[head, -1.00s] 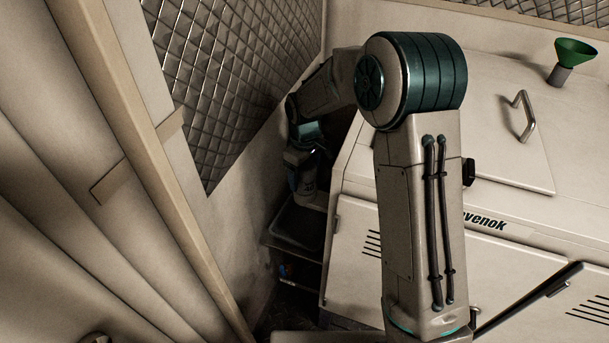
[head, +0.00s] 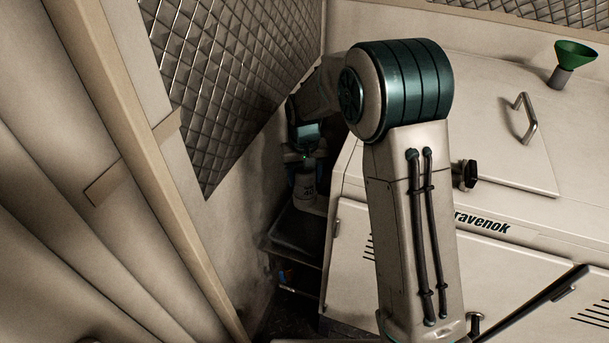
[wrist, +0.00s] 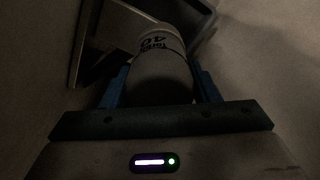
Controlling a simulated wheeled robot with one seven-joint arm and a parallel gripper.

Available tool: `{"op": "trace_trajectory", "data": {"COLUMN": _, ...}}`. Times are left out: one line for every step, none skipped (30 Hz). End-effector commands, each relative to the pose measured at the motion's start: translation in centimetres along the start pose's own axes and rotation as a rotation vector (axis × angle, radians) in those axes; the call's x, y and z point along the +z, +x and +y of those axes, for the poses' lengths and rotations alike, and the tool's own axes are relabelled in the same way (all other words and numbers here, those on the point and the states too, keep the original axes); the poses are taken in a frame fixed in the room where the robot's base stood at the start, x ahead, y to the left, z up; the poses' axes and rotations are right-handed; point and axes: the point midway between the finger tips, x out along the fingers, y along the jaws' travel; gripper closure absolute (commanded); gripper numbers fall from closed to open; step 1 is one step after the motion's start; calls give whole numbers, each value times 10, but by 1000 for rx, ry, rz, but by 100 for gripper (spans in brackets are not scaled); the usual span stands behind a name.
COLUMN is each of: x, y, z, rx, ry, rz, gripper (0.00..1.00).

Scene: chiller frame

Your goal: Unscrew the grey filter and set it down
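The grey filter (head: 306,188) is a pale cylinder with dark lettering, near the wall in the head view. It also shows in the wrist view (wrist: 162,72), where the lettering near its far end reads upside down. My gripper (wrist: 160,78) has its two blue fingers against both sides of the filter, shut on it. In the head view my gripper (head: 305,176) points down with the filter roughly upright beneath it. A dark tray (head: 288,232) lies below the filter. I cannot tell whether the filter's bottom touches the tray. The filter mount is not identifiable.
The white cabinet (head: 350,250) stands close to the right of the filter. The quilted wall panel (head: 215,85) and wall are close on the left, so the gap is narrow. A green funnel (head: 574,55) and a handle (head: 524,116) are on the cabinet top.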

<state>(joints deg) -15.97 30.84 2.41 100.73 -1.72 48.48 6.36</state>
Motion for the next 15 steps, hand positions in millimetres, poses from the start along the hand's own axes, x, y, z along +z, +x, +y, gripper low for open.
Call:
{"op": "trace_trajectory", "data": {"x": 0, "y": 0, "z": -1, "rx": -1, "ry": -1, "rz": 0, "gripper": 74}}
{"op": "trace_trajectory", "data": {"x": 0, "y": 0, "z": -1, "rx": -1, "ry": -1, "rz": 0, "gripper": 74}}
{"op": "trace_trajectory", "data": {"x": 0, "y": 0, "z": -1, "rx": -1, "ry": -1, "rz": 0, "gripper": 74}}
{"op": "trace_trajectory", "data": {"x": 0, "y": 0, "z": -1, "rx": -1, "ry": -2, "rz": 0, "gripper": 74}}
{"op": "trace_trajectory", "data": {"x": 0, "y": 0, "z": -1, "rx": -1, "ry": -2, "rz": 0, "gripper": 74}}
{"op": "trace_trajectory", "data": {"x": 0, "y": 0, "z": -1, "rx": -1, "ry": -2, "rz": 0, "gripper": 74}}
{"op": "trace_trajectory", "data": {"x": 0, "y": 0, "z": -1, "rx": -1, "ry": -3, "rz": 0, "gripper": 74}}
{"op": "trace_trajectory", "data": {"x": 0, "y": 0, "z": -1, "rx": -2, "ry": -8, "rz": 0, "gripper": 74}}
{"op": "trace_trajectory", "data": {"x": 0, "y": 0, "z": -1, "rx": -2, "ry": -24, "rz": 0, "gripper": 74}}
{"op": "trace_trajectory", "data": {"x": 0, "y": 0, "z": -1, "rx": -2, "ry": -45, "rz": 0, "gripper": 74}}
{"op": "trace_trajectory", "data": {"x": 0, "y": 0, "z": -2, "rx": -3, "ry": -72, "rz": 0, "gripper": 74}}
{"op": "trace_trajectory", "data": {"x": 0, "y": 0, "z": -2, "rx": -3, "ry": -118, "rz": 0, "gripper": 74}}
{"op": "trace_trajectory", "data": {"x": 0, "y": 0, "z": -1, "rx": -3, "ry": -157, "rz": 0, "gripper": 74}}
{"op": "trace_trajectory", "data": {"x": 0, "y": 0, "z": -1, "rx": -3, "ry": -198, "rz": 0, "gripper": 74}}
{"op": "trace_trajectory", "data": {"x": 0, "y": -1, "z": -2, "rx": -3, "ry": -251, "rz": 0, "gripper": 74}}
